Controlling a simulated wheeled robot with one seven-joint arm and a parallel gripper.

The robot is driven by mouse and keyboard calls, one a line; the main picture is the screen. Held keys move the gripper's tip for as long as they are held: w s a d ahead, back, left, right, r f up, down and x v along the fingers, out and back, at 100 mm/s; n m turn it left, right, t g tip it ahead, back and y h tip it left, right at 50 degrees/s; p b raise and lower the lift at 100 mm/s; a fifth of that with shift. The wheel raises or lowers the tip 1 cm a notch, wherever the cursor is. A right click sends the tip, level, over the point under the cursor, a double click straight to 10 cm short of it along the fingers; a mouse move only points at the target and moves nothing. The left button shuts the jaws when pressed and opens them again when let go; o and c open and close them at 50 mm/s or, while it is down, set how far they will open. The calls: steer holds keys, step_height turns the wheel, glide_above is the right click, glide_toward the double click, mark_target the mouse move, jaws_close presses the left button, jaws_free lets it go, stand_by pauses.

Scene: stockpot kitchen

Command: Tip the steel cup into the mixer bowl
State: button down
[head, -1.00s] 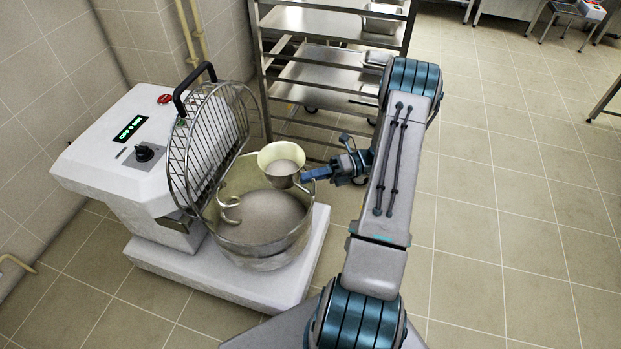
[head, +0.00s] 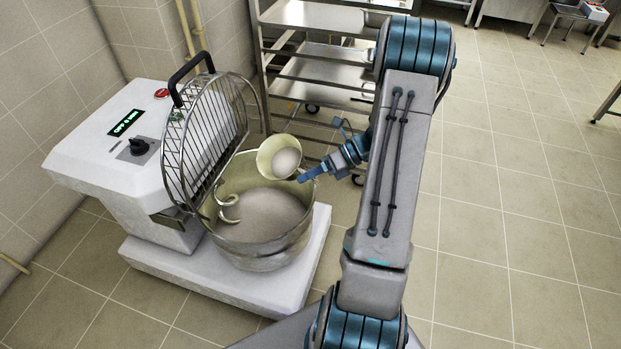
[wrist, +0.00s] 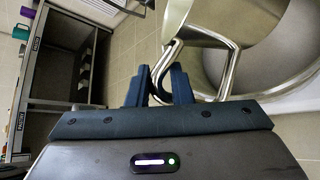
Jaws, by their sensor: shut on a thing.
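The steel cup (head: 265,160) is in the air over the back right part of the mixer bowl (head: 265,262). It is tilted, and pale contents show inside it. My gripper (head: 305,177) is shut on the cup's handle, at the right of the cup. In the wrist view, my fingers (wrist: 161,88) close around the bent metal handle, with the cup's steel wall (wrist: 222,18) above it and the bowl (wrist: 300,35) at right. The mixer bowl holds a pale mass. I cannot tell whether anything is falling from the cup.
The mixer's wire guard (head: 183,150) stands raised at the bowl's left. A curved mixing hook (head: 230,205) hangs inside the bowl. The white mixer body (head: 95,160) is at left. A steel shelf rack (head: 318,60) stands behind.

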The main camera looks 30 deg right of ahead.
steer(key=s+a+f+n+t+h+b, duration=0.3)
steer(key=a+n+t+h+b, duration=0.2)
steer(key=h+b, duration=0.9)
steer(key=a+b, duration=0.3)
steer(key=b, duration=0.2)
steer(key=shift+s+a+f, duration=0.15)
steer(key=shift+s, duration=0.05)
stand_by(0.5)
steer(key=shift+h, duration=0.3)
stand_by(0.4)
stand_by(2.1)
